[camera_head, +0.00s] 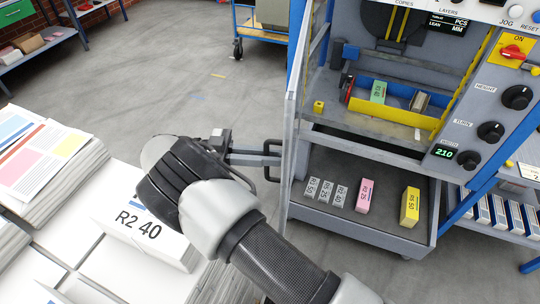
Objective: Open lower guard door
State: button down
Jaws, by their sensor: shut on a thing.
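The guard door (291,110) is a pale, thin panel seen nearly edge-on at the left side of the machine front. It stands swung out, and the machine's opening shows uncovered to its right. A dark bracket handle (277,177) sticks out from the door's left face. My gripper (268,155) reaches in from the left and is shut on this handle. The exact contact of the fingers is small and partly hidden. My arm covers the lower middle of the view.
A yellow-edged bay (395,118) holds a green block. The lower tray (385,222) holds grey, pink and yellow labelled blocks. A knob panel (490,130) stands at right. Paper stacks (45,165) and a white R2 40 block (137,229) lie left.

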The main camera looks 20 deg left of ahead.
jog(key=c, duration=1.8)
grip_release()
notch_tip(320, 180, up, 10)
